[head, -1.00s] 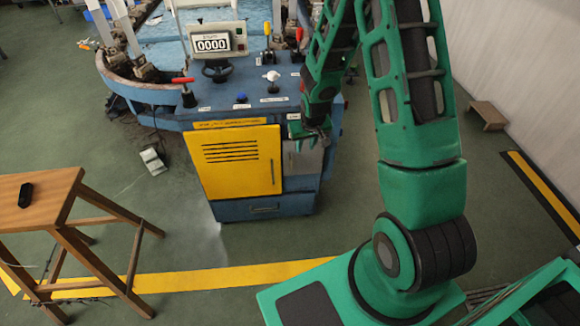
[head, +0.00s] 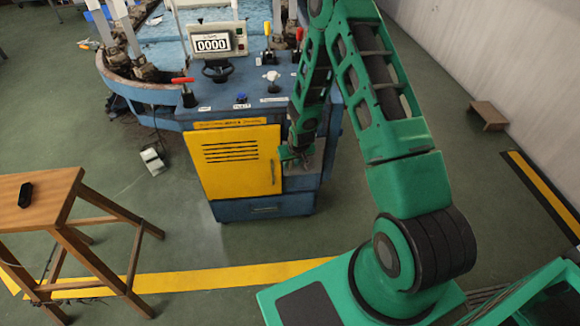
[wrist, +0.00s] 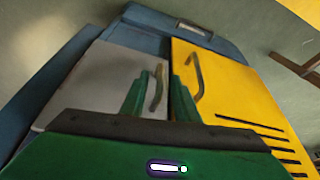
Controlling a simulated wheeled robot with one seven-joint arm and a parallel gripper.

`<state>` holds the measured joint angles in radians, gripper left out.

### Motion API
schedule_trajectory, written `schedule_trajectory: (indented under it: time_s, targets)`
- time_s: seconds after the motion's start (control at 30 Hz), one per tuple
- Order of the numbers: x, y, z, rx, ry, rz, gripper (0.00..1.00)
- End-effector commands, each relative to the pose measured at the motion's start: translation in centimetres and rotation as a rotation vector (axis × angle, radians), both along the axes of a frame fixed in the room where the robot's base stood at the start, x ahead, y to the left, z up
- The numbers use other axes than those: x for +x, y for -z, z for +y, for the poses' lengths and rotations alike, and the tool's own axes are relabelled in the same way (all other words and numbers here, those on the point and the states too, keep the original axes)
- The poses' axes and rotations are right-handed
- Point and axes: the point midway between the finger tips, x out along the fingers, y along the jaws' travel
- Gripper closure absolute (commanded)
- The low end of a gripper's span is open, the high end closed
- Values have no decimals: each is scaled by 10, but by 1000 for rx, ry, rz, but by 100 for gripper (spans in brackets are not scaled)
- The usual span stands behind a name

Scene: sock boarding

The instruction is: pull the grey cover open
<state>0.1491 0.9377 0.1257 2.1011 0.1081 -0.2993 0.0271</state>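The grey cover (head: 306,166) is on the front of the blue machine, just right of the yellow door, and my arm hides much of it in the head view. In the wrist view the grey cover (wrist: 100,82) fills the left and its dark curved handle (wrist: 157,86) stands near the edge beside the yellow door. My gripper (wrist: 160,98) is open, with one green finger on each side of this handle as seen; contact cannot be told. In the head view my gripper (head: 290,157) is at the seam between cover and door. The cover appears shut.
The yellow door (head: 240,165) has its own handle (wrist: 196,78), close to the right finger in the wrist view. Levers and a counter (head: 212,43) are on the machine's top. A wooden stool (head: 50,195) stands at left. The floor before the machine is clear.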

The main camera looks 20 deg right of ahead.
Motion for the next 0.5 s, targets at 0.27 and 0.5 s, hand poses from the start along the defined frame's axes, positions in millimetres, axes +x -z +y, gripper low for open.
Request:
schedule_trajectory:
  time_s: [0.27,0.5]
  targets:
    - [9,23,-1,0,0,0,72]
    - [11,26,-1,0,0,0,72]
